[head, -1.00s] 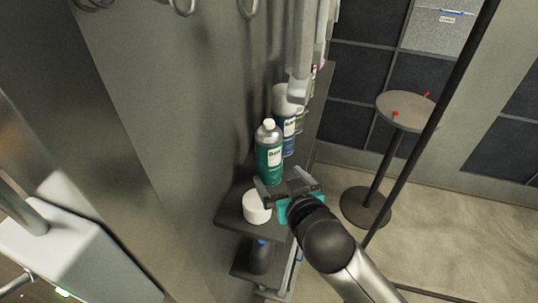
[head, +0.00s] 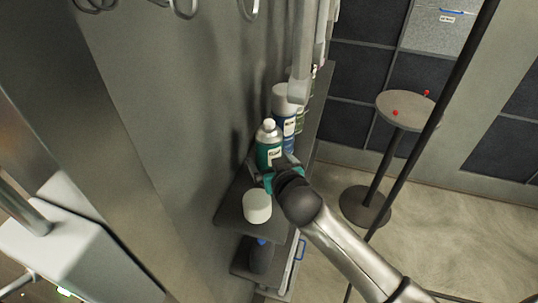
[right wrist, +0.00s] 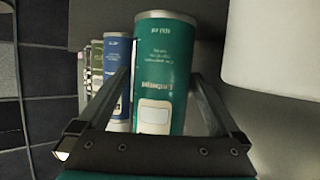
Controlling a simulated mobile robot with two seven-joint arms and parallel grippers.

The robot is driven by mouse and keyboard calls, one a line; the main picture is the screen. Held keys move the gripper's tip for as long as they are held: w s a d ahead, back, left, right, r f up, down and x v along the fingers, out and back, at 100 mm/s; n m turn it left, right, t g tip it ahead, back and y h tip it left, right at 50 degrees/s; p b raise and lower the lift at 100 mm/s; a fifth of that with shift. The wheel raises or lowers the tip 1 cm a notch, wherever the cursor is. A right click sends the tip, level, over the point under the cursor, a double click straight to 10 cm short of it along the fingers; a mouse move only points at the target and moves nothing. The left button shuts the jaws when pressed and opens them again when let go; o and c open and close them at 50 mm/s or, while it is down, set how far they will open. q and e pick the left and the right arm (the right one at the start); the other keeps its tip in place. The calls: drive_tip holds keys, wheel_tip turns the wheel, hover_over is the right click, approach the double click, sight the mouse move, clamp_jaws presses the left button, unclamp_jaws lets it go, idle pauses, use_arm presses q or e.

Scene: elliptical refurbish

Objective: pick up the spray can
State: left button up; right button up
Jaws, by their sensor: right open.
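A teal spray can (head: 269,146) with a white cap stands upright on the narrow dark shelf (head: 232,207). In the right wrist view the teal can (right wrist: 160,72) shows upside down, with a pale label. My right gripper (head: 273,165) is open at the can's near side, its lower part hidden behind the gripper. In the right wrist view the fingers of my right gripper (right wrist: 160,80) lie on either side of the can, with the can appearing between them. I cannot tell whether they touch it. My left gripper is not in view.
A white round container (head: 257,207) stands close by at the shelf's near end. A blue can (head: 285,117) and greenish cans stand behind the teal one. A grey wall (head: 185,130) runs along the left. A round stand (head: 405,111) and a dark pole are at right.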

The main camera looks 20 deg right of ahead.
drive_tip(key=shift+w+f, duration=0.1)
drive_tip(key=c, duration=1.3)
drive_tip(key=shift+c, duration=0.3)
